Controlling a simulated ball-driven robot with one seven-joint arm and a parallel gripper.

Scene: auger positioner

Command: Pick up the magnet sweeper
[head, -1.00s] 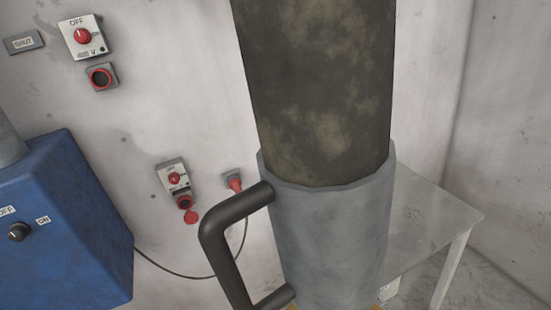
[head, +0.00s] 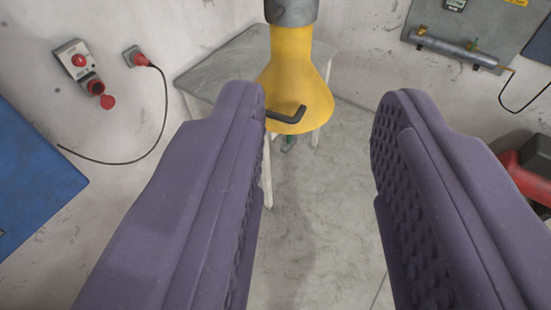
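My gripper (head: 318,100) is open in the head view. Its two purple padded fingers reach up from the bottom edge, wide apart, with nothing held between them. I cannot pick out the magnet sweeper with certainty. A grey horizontal bar with brass-coloured ends (head: 455,48) is on a grey wall panel at the upper right, beyond the right finger and apart from it. I cannot tell whether it is the sweeper.
A yellow funnel (head: 290,75) with a dark handle hangs from a grey collar between the fingertips, farther off. A grey table (head: 222,72) stands behind it. A blue box (head: 35,180) is at the left, and a red and black object (head: 525,170) at the right. Floor shows between the fingers.

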